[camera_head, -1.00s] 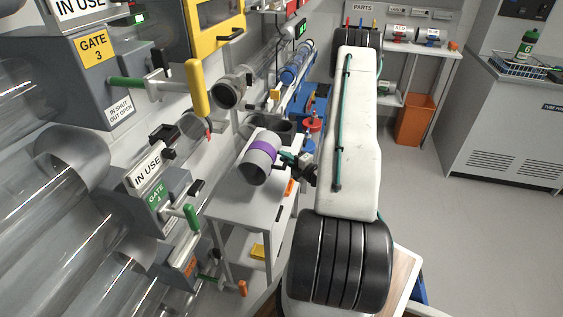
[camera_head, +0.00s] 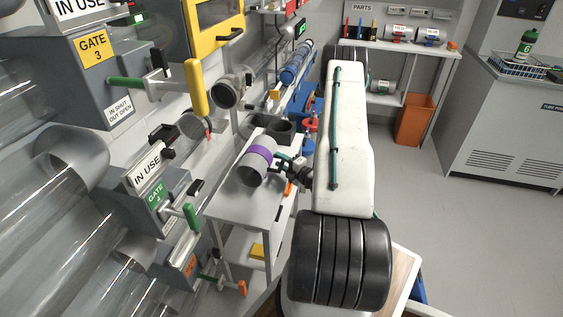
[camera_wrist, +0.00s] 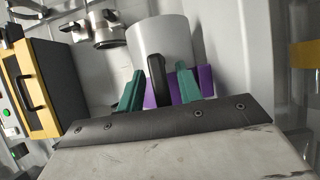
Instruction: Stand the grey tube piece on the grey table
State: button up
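The grey tube piece (camera_head: 254,170) with a purple band is at the grey table (camera_head: 245,206), its lower end over the table top. It looks roughly upright in the wrist view (camera_wrist: 160,38); I cannot tell if its base fully touches. My gripper (camera_head: 281,164) is just right of the tube at band height. In the wrist view its two green fingers (camera_wrist: 158,88) are apart, with a black upright handle (camera_wrist: 157,74) between them and gaps on both sides. The tube's lower part is hidden there.
A yellow lever (camera_head: 197,88) hangs above left. Open floor lies to the right.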

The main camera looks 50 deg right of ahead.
jog(key=shift+s+r, duration=0.1)
jog(key=s+a, duration=0.1)
jog(key=s, duration=1)
jog(key=shift+s, duration=0.35)
